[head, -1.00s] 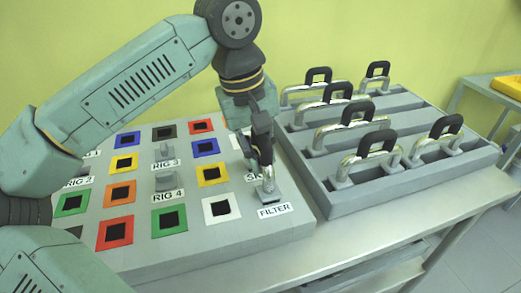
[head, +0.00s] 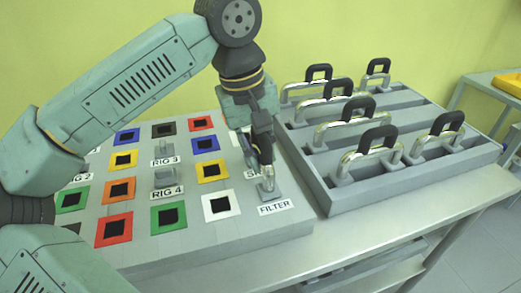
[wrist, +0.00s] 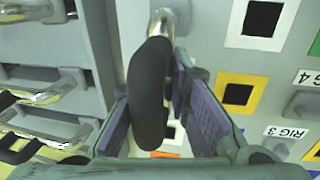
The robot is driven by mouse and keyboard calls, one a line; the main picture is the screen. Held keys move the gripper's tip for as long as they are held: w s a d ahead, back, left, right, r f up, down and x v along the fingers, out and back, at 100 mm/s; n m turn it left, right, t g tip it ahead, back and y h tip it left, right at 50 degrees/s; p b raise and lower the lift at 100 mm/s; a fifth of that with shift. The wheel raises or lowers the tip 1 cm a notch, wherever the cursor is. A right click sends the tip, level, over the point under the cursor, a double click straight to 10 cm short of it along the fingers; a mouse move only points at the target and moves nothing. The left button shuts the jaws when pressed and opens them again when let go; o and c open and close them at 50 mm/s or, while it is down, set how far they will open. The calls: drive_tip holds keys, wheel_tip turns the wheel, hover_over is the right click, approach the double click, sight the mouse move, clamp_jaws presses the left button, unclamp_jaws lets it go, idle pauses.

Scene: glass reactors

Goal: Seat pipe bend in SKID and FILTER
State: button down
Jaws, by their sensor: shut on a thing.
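My gripper (head: 264,152) is shut on the black grip of a chrome pipe bend (head: 268,180), above the right front part of the grey panel. In the wrist view the black grip (wrist: 150,90) lies between my fingers, with a chrome end (wrist: 167,22) beyond it. The near end of the bend is at the grey fitting (head: 269,194) just behind the FILTER label (head: 274,208); I cannot tell whether it is fully in. The SKID label (head: 250,174) is mostly hidden behind my gripper, and the far end of the bend is hidden.
A grey rack (head: 335,207) with several black-gripped chrome bends stands close on the right. The panel (head: 240,238) carries coloured square sockets, including a white one (head: 220,206) left of FILTER, and raised fittings at RIG 3 and RIG 4. A yellow tray (head: 508,84) is far right.

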drive_tip(key=c, duration=1.4)
unclamp_jaws()
drive_tip(key=shift+c, duration=0.2)
drive_tip(key=shift+r, duration=0.1)
drive_tip(key=shift+r+p, duration=3.35)
drive_tip(key=shift+r, duration=1.05)
drive_tip(key=shift+f, duration=0.1)
